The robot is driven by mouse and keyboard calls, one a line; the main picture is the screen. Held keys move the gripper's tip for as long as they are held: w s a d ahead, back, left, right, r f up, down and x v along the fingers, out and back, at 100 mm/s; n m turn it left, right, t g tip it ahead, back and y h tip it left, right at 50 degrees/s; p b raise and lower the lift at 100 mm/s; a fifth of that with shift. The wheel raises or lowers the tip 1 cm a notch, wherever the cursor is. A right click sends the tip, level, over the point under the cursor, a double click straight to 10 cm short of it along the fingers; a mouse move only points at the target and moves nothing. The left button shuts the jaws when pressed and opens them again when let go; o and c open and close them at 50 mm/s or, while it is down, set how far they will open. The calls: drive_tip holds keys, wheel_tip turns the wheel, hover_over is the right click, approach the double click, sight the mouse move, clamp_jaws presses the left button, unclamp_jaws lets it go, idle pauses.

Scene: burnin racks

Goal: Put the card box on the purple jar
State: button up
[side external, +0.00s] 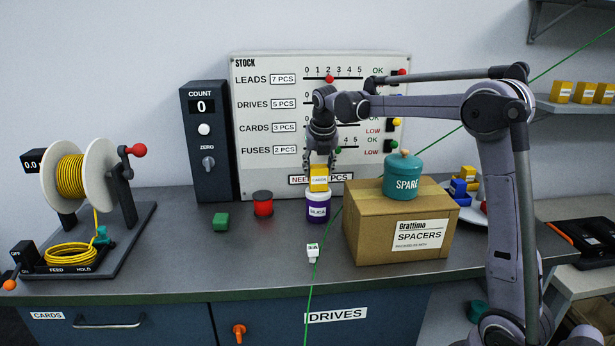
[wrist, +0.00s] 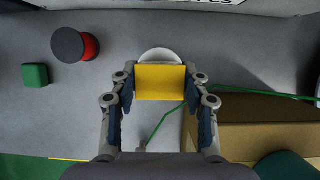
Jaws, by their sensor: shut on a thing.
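The card box (side external: 319,179) is a small yellow box with a white label band. My gripper (side external: 320,162) is shut on it from above. In the side view the box is directly over the purple jar (side external: 318,208), at its white lid; I cannot tell whether it touches the lid. In the wrist view the yellow box (wrist: 160,82) is between the fingers of my gripper (wrist: 160,90). Only part of the jar's white lid (wrist: 160,55) shows beyond the box; the rest is hidden.
A cardboard box (side external: 370,233) with a teal jar (side external: 403,178) on top is close on the right.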

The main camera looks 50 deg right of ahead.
drive_tip(key=shift+f, duration=0.1)
drive_tip(key=o, duration=1.2)
drive_tip(key=shift+c, duration=0.2)
drive_tip(key=v, duration=1.2)
drive_tip(key=s+a+f+m+t, duration=0.1)
drive_tip(key=s+a+f+m, duration=0.1)
drive_tip(key=s+a+m, duration=0.3)
drive_tip(key=s+a+f+m+t+y, duration=0.3)
drive_tip(key=s+a+f+m, duration=1.1)
drive_tip(key=m, duration=0.8)
drive_tip(key=shift+s+a, duration=0.15)
drive_tip(key=shift+s, duration=0.1)
drive_tip(key=shift+f, duration=0.1)
